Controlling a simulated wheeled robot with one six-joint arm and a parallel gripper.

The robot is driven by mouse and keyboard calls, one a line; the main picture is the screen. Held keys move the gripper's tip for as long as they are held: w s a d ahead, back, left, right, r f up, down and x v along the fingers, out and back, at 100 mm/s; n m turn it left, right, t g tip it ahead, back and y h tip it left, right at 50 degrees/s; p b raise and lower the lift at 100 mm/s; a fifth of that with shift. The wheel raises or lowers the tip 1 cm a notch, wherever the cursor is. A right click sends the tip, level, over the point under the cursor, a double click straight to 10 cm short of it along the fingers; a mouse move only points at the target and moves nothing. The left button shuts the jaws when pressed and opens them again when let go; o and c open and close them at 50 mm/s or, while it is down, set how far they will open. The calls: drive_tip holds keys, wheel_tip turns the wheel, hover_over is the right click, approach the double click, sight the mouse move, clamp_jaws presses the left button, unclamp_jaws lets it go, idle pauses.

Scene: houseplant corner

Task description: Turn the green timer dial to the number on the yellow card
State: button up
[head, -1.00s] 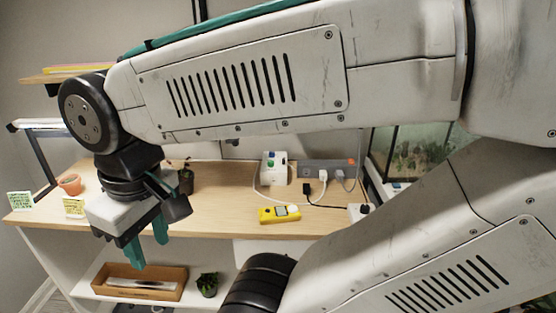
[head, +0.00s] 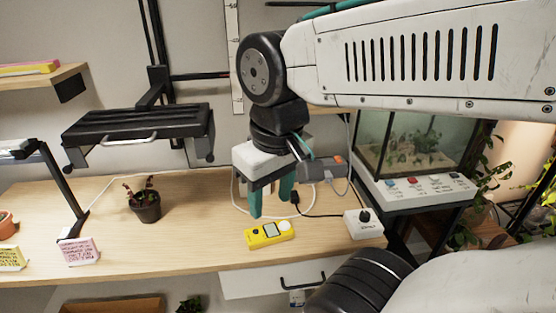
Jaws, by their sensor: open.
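The yellow card (head: 10,258) stands at the far left front of the wooden bench, partly cut off by the picture's left edge. Its writing is too small to read.
A pink card (head: 78,250) stands right of the yellow one. A potted plant (head: 146,207) is on the bench. A white box with a black knob or plug (head: 363,222) and cables lie to the right. The bench's left middle is clear.

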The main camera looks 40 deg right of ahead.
drive_tip(key=w+d+m+g, duration=0.1)
drive_tip(key=w+d+m, duration=0.35)
drive_tip(key=w, duration=0.55)
drive_tip(key=w+d+m, duration=0.3)
drive_tip(key=w+d, duration=0.2)
drive_tip(key=w, duration=0.6)
drive_tip(key=w+d+f+m, duration=0.6)
drive_tip(key=w+d+f, duration=0.4)
drive_tip(key=w, duration=0.4)
drive_tip(key=shift+g, duration=0.4)
drive_tip(key=f, duration=0.3)
drive_tip(key=d+f, duration=0.1)
drive_tip(key=f, duration=0.7)
drive_tip(key=shift+s+d, duration=0.15)
drive_tip(key=shift+s, duration=0.15)
drive_tip(key=shift+r, duration=0.1)
drive_tip(key=c, duration=1)
